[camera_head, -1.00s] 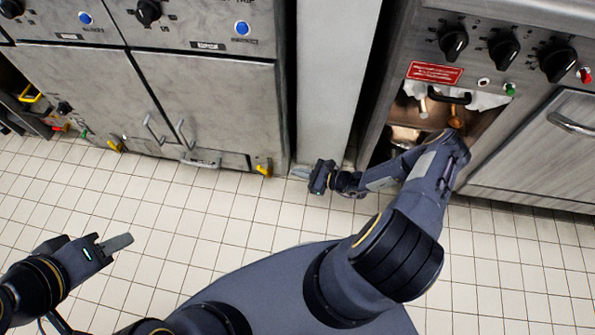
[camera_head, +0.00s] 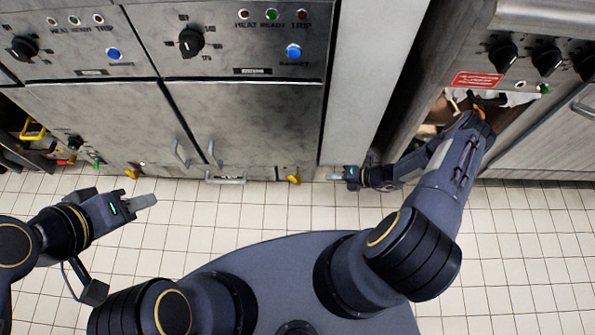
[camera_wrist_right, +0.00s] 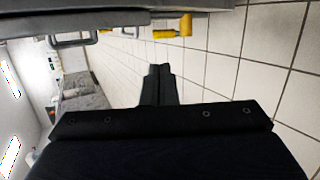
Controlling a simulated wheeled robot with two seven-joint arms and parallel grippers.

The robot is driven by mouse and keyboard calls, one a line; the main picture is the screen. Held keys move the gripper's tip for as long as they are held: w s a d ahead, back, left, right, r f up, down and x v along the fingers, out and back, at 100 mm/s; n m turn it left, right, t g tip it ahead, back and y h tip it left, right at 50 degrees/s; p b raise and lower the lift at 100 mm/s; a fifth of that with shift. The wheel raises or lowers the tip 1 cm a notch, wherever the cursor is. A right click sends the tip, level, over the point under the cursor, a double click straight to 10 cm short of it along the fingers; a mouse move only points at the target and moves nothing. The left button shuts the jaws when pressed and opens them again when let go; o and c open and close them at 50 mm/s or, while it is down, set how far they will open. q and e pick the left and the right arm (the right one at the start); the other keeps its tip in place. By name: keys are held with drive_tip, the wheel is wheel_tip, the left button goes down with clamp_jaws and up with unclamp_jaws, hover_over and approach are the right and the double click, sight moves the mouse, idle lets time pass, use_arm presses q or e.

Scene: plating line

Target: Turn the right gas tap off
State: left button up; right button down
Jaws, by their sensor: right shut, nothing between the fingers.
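A yellow gas tap (camera_head: 294,179) sits low at the right end of the left steel appliance. In the right wrist view its yellow handle (camera_wrist_right: 174,32) shows at the top, beyond my fingertips. A second yellow tap (camera_head: 132,173) is further left on the same front. My right gripper (camera_head: 333,177) is shut and empty, just right of the right tap and apart from it, pointing left. Its closed fingers also show in the right wrist view (camera_wrist_right: 160,72). My left gripper (camera_head: 148,200) is over the floor at left, far from the right tap; its finger gap cannot be made out.
Steel handles (camera_head: 226,180) project from the appliance front near the tap. A pale panel (camera_head: 368,80) stands between this appliance and the right-hand cooker (camera_head: 545,150), with my right forearm by the cooker's opening. The tiled floor (camera_head: 250,215) is clear.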

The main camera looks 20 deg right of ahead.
sight(293, 178)
drive_tip(key=shift+m, duration=0.3)
drive_tip(key=b+x, duration=0.3)
drive_tip(key=x, duration=1.1)
